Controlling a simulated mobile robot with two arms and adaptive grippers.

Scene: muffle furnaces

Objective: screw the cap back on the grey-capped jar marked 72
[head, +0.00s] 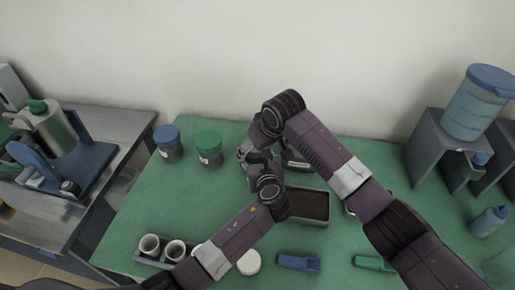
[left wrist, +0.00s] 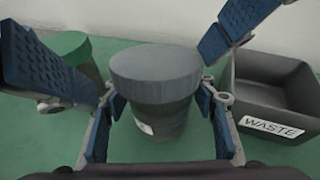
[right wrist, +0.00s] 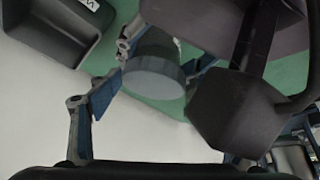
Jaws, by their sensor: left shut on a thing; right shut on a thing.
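The grey-capped jar shows in the left wrist view, with its wide grey cap (left wrist: 155,63) on top of the dark body (left wrist: 165,120). A pale label is partly visible on its side; I cannot read a number. My left gripper (left wrist: 160,125) is shut on the jar body. In the right wrist view the cap (right wrist: 153,75) is between the fingers of my right gripper (right wrist: 160,68), which is shut on it. In the head view, my left gripper (head: 258,165) and right gripper (head: 252,150) meet over the green table, and my arms hide most of the jar.
A green-capped jar (head: 207,147) and a blue-capped jar (head: 168,142) stand to the left. A dark WASTE bin (left wrist: 270,100) is close on the right.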

